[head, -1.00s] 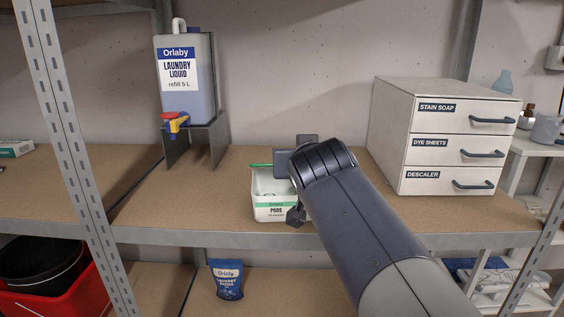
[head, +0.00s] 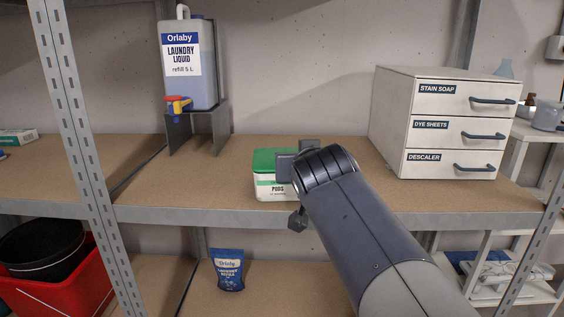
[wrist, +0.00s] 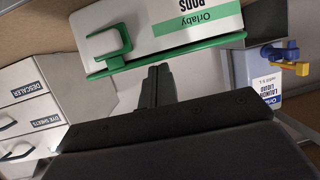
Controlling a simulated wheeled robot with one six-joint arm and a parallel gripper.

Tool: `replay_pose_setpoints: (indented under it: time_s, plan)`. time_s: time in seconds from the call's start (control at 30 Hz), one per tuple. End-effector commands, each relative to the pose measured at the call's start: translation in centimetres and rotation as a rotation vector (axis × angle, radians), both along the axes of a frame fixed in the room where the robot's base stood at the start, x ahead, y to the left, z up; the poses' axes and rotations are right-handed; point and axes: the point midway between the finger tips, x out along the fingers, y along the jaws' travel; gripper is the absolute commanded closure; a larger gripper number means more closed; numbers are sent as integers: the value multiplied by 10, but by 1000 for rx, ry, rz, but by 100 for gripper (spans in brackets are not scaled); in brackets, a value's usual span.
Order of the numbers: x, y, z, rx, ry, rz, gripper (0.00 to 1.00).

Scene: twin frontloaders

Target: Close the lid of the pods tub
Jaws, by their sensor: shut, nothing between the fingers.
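The pods tub (head: 264,190) is a white box with a green band, standing near the shelf's front edge in the head view. Its green lid (head: 268,160) lies across the top. My gripper and arm hide the tub's right part. In the wrist view the tub (wrist: 190,14) appears upside down, with the lid (wrist: 200,46) along its rim and a green latch loop (wrist: 108,42) at the front. The lid looks down on the rim there. My gripper (wrist: 158,70) is shut and empty, its tips close to the lid's edge; I cannot tell whether they touch it.
A laundry liquid container (head: 190,70) on a stand (head: 205,130) is at the back left. A white drawer unit (head: 440,125) stands to the right. The shelf board (head: 175,195) is clear left of the tub. A metal upright (head: 75,130) rises at the left.

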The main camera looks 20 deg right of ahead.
Motion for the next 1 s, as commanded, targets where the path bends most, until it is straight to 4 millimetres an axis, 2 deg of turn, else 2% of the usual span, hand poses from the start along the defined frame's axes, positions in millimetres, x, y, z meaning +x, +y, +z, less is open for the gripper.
replay_pose_setpoints:
  time_s: [0.27, 0.7, 1.0]
  plan:
    - [1, 0, 0, 0, 0, 0, 100]
    - [15, -5, -4, -1, 0, 0, 100]
    - [17, -5, 11, -1, 0, 0, 100]
